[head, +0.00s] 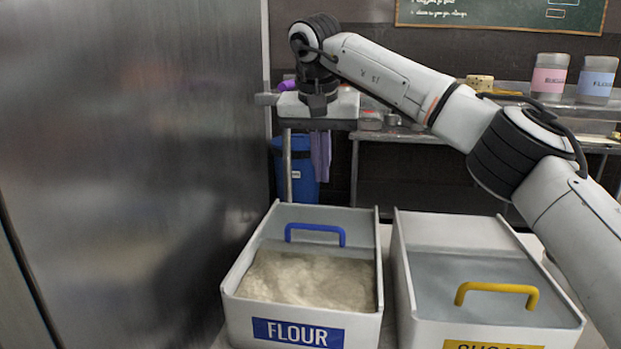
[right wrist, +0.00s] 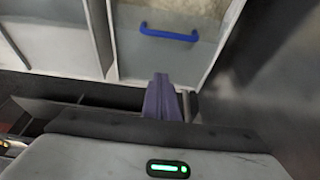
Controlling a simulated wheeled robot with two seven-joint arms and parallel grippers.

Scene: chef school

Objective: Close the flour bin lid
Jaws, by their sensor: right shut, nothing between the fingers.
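The flour bin (head: 231,290) is a white box with a blue FLOUR label, standing on the worktop. Its grey lid (head: 300,246) covers only the rear part, and pale flour (head: 315,282) shows in front. The lid's blue handle (head: 316,228) stands near the bin's rear; it also shows in the right wrist view (right wrist: 168,35). My right gripper (head: 318,108) is behind and above the bin, seen small. In the right wrist view its fingers (right wrist: 163,82) are together and empty, pointing toward the bin, apart from the handle. My left gripper is out of view.
A sugar bin (head: 402,290) with a closed lid and yellow handle (head: 497,290) stands close on the right. A tall metal panel (head: 130,170) stands at the left. A blue barrel (head: 302,178) and shelving with jars are behind.

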